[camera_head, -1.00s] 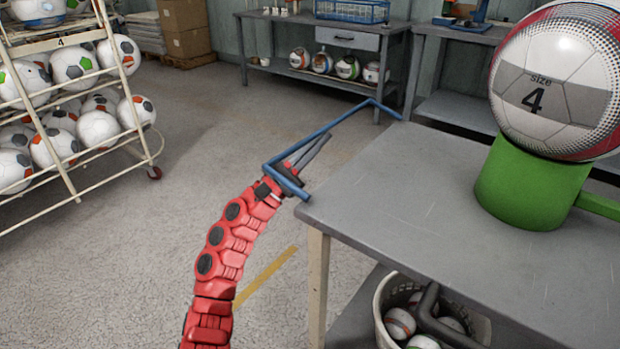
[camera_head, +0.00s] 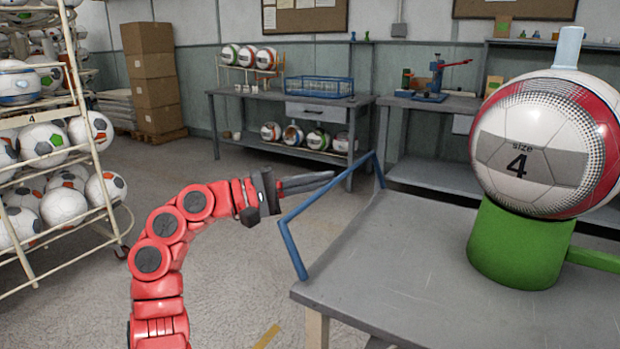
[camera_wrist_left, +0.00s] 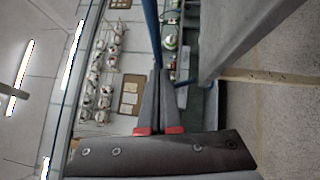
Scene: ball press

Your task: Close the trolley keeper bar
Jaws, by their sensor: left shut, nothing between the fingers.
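The blue keeper bar (camera_head: 331,184) is a U-shaped rod at the left edge of the grey trolley top (camera_head: 400,245). Its long side stands raised above and outside that edge, with arms running down to the trolley's corners. My left gripper (camera_head: 333,177) comes from the left, its dark fingers shut and empty. The fingertips are close to the long side of the bar; contact cannot be told. In the left wrist view the blue bar (camera_wrist_left: 151,25) runs up from the shut fingertips (camera_wrist_left: 159,72). My right gripper is out of view.
A large size 4 ball (camera_head: 540,150) rests on a green stand (camera_head: 515,245) on the trolley top. A rack of balls (camera_head: 80,165) stands at left. A workbench (camera_head: 275,105) and cardboard boxes (camera_head: 157,75) are at the back. The floor between is clear.

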